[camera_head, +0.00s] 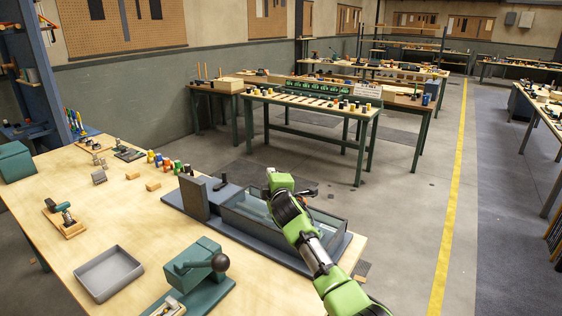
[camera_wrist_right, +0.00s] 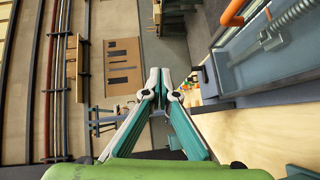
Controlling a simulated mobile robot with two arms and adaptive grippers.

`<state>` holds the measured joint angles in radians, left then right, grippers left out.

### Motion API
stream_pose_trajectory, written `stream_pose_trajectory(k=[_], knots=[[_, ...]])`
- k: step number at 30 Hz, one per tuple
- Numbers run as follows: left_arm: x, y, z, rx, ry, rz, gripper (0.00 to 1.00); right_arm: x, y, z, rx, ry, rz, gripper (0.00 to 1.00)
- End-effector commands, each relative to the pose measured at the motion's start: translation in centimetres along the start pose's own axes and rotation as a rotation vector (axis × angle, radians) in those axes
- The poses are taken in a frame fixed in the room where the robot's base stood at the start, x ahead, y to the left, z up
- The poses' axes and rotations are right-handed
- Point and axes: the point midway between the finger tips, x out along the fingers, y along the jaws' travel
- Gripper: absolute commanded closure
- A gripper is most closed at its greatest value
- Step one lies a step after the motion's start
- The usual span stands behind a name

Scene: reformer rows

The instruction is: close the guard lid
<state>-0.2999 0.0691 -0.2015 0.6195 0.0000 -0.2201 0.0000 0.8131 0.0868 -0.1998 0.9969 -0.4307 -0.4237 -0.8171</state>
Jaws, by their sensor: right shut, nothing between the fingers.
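The machine with the guard stands at the table's right end on a dark base (camera_head: 178,201). A dark upright block (camera_head: 193,198) is at its left. Beside it is a long grey-framed guard with glass-like panels (camera_head: 241,222). My right arm (camera_head: 318,252) crosses in front of it and hides part of it, so I cannot tell how far the lid stands open. In the right wrist view my right gripper (camera_wrist_right: 158,78) is shut and empty. The clear panel (camera_wrist_right: 250,60), an orange handle (camera_wrist_right: 232,12) and a coiled rod are right of the fingers, apart from them. My left gripper is not in view.
On the wooden table are a grey tray (camera_head: 109,272), a green device with a black ball knob (camera_head: 196,268), coloured caps (camera_head: 165,162) and small blocks. Another bench (camera_head: 310,104) stands behind. Open floor (camera_head: 405,215) lies right of the table.

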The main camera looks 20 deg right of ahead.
Motion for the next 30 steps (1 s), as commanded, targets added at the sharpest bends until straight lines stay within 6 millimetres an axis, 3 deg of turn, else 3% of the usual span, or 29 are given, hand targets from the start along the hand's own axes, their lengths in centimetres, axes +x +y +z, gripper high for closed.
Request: stream_pose_trajectory(k=[7,18,30], knots=[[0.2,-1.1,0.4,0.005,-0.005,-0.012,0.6,-2.6,2.5,1.4,-0.002,-0.002,0.004,1.0],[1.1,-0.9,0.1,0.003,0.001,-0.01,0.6,-6.1,5.8,3.0,-0.002,-0.001,0.002,1.0],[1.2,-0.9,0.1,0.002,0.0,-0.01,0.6,-6.8,6.5,3.2,-0.001,0.0,-0.001,1.0]])
